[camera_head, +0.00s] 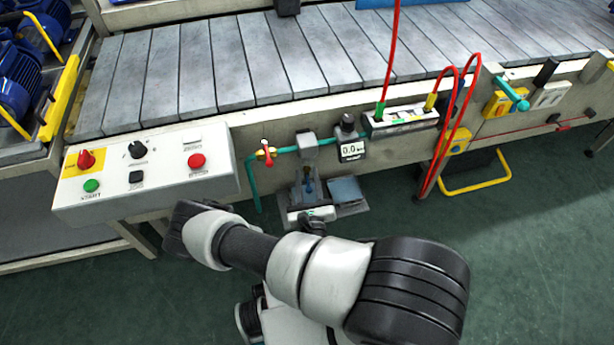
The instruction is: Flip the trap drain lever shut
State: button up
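A small red lever (268,160) sits on a brass-yellow valve body on the teal pipe (256,192) along the front of the conveyor. It hangs roughly downward, and I take it for the trap drain lever. My white and black arm crosses the lower middle, below and in front of the valve. No contact with the lever shows.
A control box (225,185) with a red knob and buttons juts out at left. Red hoses (447,135) hang at right, near a larger teal lever (512,93). Green floor is clear at lower right.

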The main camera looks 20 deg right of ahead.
jog(key=shift+w+d, duration=0.1)
jog(key=shift+w, duration=0.55)
grip_shut()
jog(key=shift+m+h, duration=0.3)
jog(key=shift+h, duration=0.2)
jog(key=m+g+h+b, duration=0.1)
jog(key=m+h, duration=0.1)
jog(key=h, duration=0.1)
jog(key=m+g+h+b, duration=0.1)
jog(key=m+h, duration=0.1)
jog(key=h, duration=0.1)
jog(key=shift+f+g, duration=0.15)
jog(key=shift+g, duration=0.25)
jog(key=shift+m+g+h+b, duration=1)
jog(key=shift+m+h, duration=0.2)
jog(key=shift+h, duration=0.2)
